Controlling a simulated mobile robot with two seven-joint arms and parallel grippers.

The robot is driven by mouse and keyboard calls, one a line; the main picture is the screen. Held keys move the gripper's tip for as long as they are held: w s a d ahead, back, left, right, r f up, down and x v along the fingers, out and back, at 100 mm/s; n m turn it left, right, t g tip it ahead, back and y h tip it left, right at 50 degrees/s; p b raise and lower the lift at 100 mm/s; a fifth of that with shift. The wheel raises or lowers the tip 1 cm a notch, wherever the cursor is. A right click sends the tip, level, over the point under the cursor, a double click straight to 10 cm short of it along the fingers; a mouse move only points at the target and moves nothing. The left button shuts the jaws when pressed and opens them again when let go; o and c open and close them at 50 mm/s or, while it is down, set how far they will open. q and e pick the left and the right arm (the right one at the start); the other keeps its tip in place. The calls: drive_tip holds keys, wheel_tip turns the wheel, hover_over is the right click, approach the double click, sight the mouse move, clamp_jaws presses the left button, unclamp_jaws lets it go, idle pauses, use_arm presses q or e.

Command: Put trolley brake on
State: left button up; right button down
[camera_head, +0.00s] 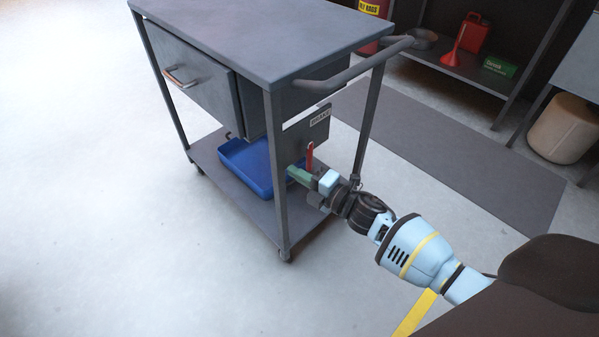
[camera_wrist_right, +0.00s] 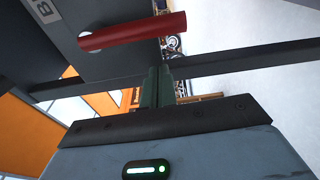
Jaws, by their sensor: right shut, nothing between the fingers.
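The grey trolley (camera_head: 240,25) stands on the floor with a partly open drawer. On its near right end is a dark plate with a white label (camera_head: 320,117) that appears to read BRAKE. The red brake lever (camera_head: 309,157) points upward below the label in the head view. In the right wrist view the red lever (camera_wrist_right: 132,31) lies across the picture, ahead of the fingertips and apart from them. My right gripper (camera_head: 290,171) is at the trolley's end, beside the lever's lower part. Its green fingers (camera_wrist_right: 157,88) are shut and empty. My left gripper is out of view.
A blue tray (camera_head: 247,168) sits on the lower shelf. The trolley's leg (camera_head: 276,165) and push handle (camera_head: 350,72) are near my right arm. A shelf with a red can (camera_head: 473,33) and a beige drum (camera_head: 563,129) stand behind. The floor at left is clear.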

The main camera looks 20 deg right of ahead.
use_arm(q)
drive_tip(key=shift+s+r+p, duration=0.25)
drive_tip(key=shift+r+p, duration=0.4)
drive_tip(key=shift+p, duration=0.05)
use_arm(e)
drive_tip(key=v, duration=1)
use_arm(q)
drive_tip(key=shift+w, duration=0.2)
use_arm(e)
drive_tip(key=shift+s+a+f, duration=0.1)
drive_tip(key=shift+a+f, duration=0.05)
drive_tip(key=shift+a, duration=0.05)
